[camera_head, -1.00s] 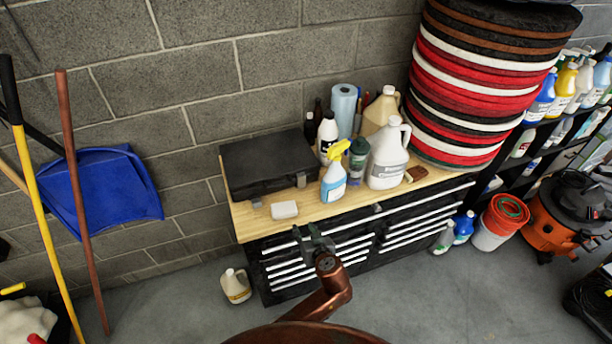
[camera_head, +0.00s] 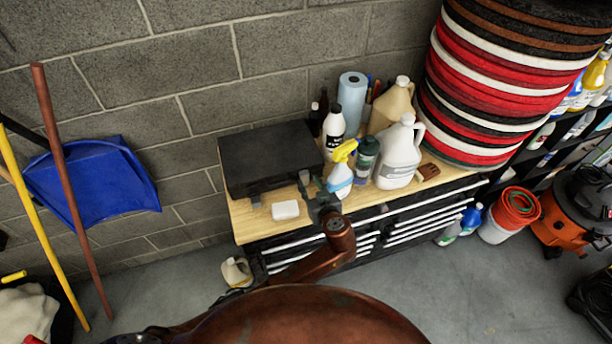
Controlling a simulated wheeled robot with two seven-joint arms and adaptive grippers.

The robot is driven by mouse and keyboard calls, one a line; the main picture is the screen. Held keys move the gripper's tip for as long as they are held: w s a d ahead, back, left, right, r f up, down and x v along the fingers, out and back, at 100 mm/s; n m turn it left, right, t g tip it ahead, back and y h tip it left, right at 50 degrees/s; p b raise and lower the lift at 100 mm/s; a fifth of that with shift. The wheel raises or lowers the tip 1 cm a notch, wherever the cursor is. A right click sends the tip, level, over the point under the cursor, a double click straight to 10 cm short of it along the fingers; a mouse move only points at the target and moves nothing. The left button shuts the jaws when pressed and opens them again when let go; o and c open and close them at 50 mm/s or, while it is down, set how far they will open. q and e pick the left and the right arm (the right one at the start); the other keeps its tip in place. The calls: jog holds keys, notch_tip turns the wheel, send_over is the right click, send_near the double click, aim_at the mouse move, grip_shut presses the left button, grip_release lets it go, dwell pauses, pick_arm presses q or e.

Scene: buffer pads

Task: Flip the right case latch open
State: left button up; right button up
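The black case (camera_head: 270,158) lies closed on the wooden top of the tool cabinet, against the block wall. Its left latch (camera_head: 255,201) shows on the front edge. The right latch (camera_head: 304,178) is at the front right corner, partly hidden by my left gripper. My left gripper (camera_head: 314,190) is just in front of this latch, fingers pointing at the case. The fingers are small and dark, so I cannot tell contact or how far apart they are. My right gripper is not in view.
A white block (camera_head: 285,210) lies left of my gripper. A spray bottle (camera_head: 339,180) stands close on its right, with a green-labelled bottle (camera_head: 366,160) and a white jug (camera_head: 399,155) beyond. The cabinet (camera_head: 400,225) has drawers below.

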aim_at(305, 176)
pick_arm(q)
jog(key=x, duration=0.3)
jog(key=shift+w+f, duration=0.15)
jog(key=shift+w, duration=0.15)
jog(key=shift+w+a+f, duration=0.2)
jog(key=shift+w, duration=0.05)
jog(key=c, duration=0.9)
grip_shut()
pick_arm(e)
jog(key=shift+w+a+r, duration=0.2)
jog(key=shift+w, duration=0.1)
